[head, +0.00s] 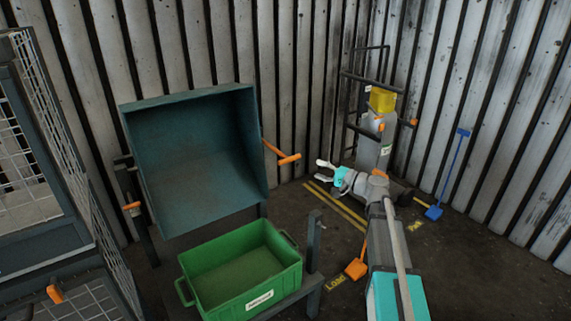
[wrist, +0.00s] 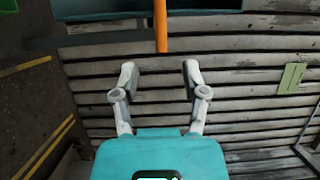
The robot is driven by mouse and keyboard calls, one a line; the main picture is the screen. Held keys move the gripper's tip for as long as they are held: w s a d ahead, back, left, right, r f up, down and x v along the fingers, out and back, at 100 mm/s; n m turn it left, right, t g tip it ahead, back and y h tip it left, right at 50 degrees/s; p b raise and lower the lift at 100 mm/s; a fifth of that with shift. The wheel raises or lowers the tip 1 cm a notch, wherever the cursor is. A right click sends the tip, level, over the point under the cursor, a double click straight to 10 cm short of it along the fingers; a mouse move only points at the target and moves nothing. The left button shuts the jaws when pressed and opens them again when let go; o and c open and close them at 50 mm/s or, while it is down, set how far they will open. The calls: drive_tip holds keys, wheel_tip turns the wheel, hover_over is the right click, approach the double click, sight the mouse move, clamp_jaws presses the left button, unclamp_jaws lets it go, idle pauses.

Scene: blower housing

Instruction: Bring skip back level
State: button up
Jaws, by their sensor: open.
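The skip (head: 195,155) is a dark teal, open box on a stand in the head view. It is tipped, with its open mouth facing the camera and the green bin below. An orange handle (head: 289,160) sticks out from its right side on a bar. My gripper (head: 322,170) is open and empty, just right of this handle and apart from it. In the wrist view, my gripper's fingers (wrist: 159,72) are spread. The orange handle (wrist: 160,28) lies ahead, in line with the gap between them. A teal edge of the skip (wrist: 110,8) shows at the top.
A green bin (head: 242,275) with a white label stands below the skip; it looks empty. A mesh cage (head: 30,180) is at the left. Behind my arm stands a grey unit with a yellow top (head: 382,101).

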sight(292, 160)
drive_tip(key=shift+a, duration=0.1)
idle(0.3)
drive_tip(key=x, duration=1.3)
drive_tip(key=shift+w+a, duration=0.25)
clamp_jaws()
